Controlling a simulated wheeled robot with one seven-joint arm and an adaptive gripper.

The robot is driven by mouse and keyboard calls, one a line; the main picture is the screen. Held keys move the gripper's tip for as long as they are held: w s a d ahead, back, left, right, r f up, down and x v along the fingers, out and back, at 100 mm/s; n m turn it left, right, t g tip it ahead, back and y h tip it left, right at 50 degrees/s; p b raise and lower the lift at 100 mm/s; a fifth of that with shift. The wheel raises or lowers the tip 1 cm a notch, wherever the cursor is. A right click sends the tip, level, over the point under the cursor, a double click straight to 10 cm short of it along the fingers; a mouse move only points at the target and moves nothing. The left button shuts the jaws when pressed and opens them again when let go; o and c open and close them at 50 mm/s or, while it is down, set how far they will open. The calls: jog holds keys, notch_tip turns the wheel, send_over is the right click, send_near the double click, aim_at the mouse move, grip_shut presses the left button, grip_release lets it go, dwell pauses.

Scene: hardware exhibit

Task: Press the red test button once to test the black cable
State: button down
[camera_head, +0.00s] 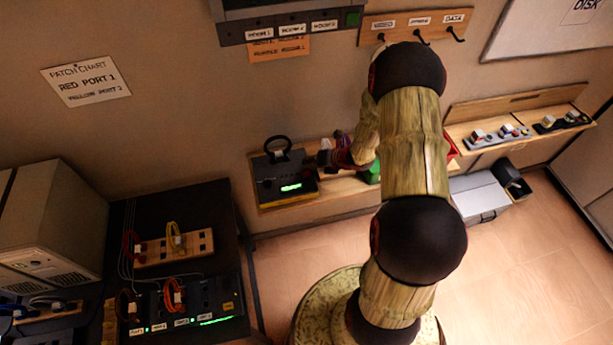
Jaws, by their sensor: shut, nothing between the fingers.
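A black and yellow tester box (268,187) sits on a wooden wall shelf, with a lit green display on its front. A black cable (279,141) stands in a loop at the box's back edge. My arm reaches over from the right. My gripper (324,157) is shut and empty at the box's right side, close to its upper right corner. I cannot tell whether it touches the box. I cannot make out the red test button; the gripper may cover it.
A green object (373,173) and a red object (453,148) show partly behind my arm. Wall hooks (421,38) hang above. A dark patch rack (185,265) with coloured cables stands at left. A shelf (520,117) with small devices is at right. Open floor lies at lower right.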

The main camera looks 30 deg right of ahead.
aim_at(301, 168)
jog(key=shift+f+b, duration=0.65)
jog(key=shift+f, duration=0.3)
jog(key=shift+f, duration=0.15)
dwell(0.7)
jog(key=shift+f+b, duration=0.3)
jog(key=shift+b, duration=0.3)
jog(key=shift+f+b, duration=0.4)
jog(key=shift+b, duration=0.15)
dwell(0.5)
jog(key=shift+r, duration=0.1)
jog(key=shift+r+p, duration=0.45)
jog(key=shift+r, duration=0.35)
jog(key=shift+r, duration=0.1)
jog(key=shift+r+p, duration=1.5)
jog(key=shift+r, duration=0.9)
